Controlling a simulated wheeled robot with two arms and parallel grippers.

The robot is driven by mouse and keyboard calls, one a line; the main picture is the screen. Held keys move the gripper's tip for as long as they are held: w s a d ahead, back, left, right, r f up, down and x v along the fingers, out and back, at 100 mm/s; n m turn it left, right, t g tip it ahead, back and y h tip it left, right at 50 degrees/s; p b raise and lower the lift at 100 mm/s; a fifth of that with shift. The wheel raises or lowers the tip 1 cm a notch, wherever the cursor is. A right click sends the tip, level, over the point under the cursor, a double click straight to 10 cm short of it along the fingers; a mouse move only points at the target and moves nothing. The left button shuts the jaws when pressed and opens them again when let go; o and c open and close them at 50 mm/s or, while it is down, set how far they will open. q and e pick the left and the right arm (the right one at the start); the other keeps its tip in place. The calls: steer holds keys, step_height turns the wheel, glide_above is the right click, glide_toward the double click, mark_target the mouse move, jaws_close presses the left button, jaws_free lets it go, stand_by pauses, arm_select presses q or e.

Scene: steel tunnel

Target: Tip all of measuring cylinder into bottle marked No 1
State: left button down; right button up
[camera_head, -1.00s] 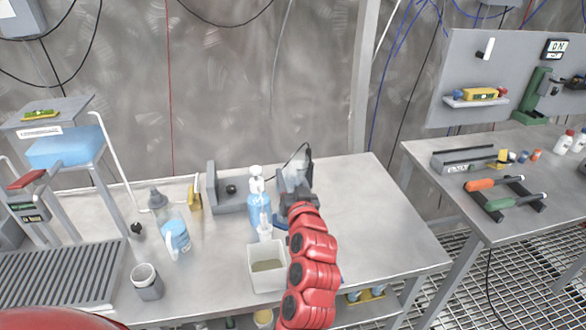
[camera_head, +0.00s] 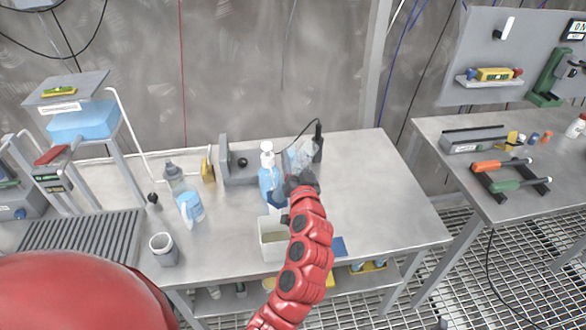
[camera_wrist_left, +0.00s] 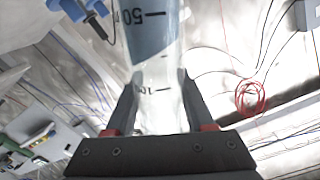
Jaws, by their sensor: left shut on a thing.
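My left gripper (camera_head: 301,183) is over the bench and shut on the measuring cylinder. In the left wrist view the clear cylinder (camera_wrist_left: 158,95), with 50 and 10 marks, stands between the fingers (camera_wrist_left: 158,85). Blue liquid shows in its upper part in that picture, with a slanted edge. A clear bottle with a blue label (camera_head: 190,207) stands on the bench at the left, and a blue pump bottle (camera_head: 269,184) stands just left of the gripper. I cannot read a No 1 mark on either. My right gripper is out of view.
An open off-white tub (camera_head: 270,248) is at the bench front beside my forearm. A grey cup (camera_head: 164,250) stands front left. A grey stand (camera_head: 225,165) and a yellow item (camera_head: 208,170) are behind. The bench right of my arm (camera_head: 385,205) is mostly clear.

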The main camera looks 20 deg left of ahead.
arm_select(q)
steer(key=shift+s+a+f+m+p, duration=0.3)
steer(key=shift+m+p, duration=0.25)
steer(key=shift+m, duration=0.35)
steer(key=shift+a+f, duration=0.1)
steer(key=shift+a, duration=0.05)
steer(key=shift+s+m, duration=0.1)
steer(key=shift+m, duration=0.2)
steer(key=shift+s+a+f+m+p, duration=0.15)
steer(key=shift+a+f+m+p, duration=0.15)
steer(key=shift+m, duration=0.25)
steer(key=shift+s+a+f+m+p, duration=0.15)
steer(key=shift+f+m, duration=0.2)
steer(key=shift+m, duration=0.2)
steer(key=shift+d, duration=0.1)
steer(key=shift+a+f+m, duration=0.25)
steer(key=shift+f+m, duration=0.7)
steer(key=shift+m, duration=0.25)
